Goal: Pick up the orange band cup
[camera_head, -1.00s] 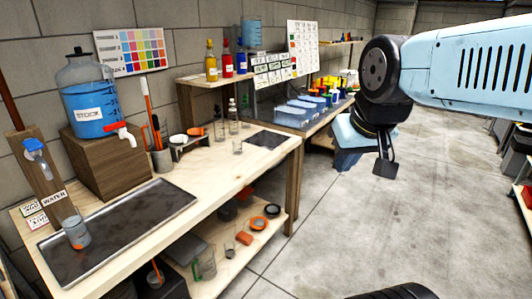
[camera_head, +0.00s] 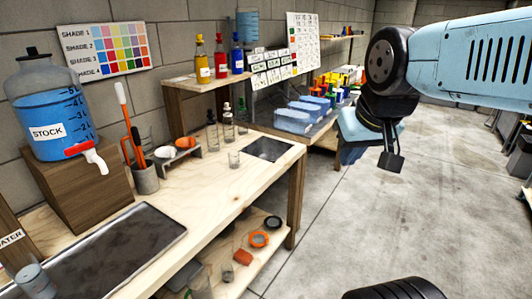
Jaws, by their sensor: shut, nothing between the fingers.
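A small grey-blue cup (camera_head: 35,280) stands at the tray's left end, at the lower left of the head view. Its lower part is near the picture edge, and no orange band can be made out on it now. A clear cup (camera_head: 234,158) stands on the bench near the dark square plate, also with no orange band I can make out. My gripper (camera_head: 354,152) hangs in the air over the floor, right of the bench and well away from both cups. It is shut and empty. Its fingertips are hard to make out.
The bench (camera_head: 215,195) holds a dark tray (camera_head: 110,255), a stock jug (camera_head: 50,115) on a wooden block, a tool pot (camera_head: 145,178) and several glass bottles. Its lower shelf (camera_head: 262,262) holds orange and dark items. The floor (camera_head: 420,220) at right is open.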

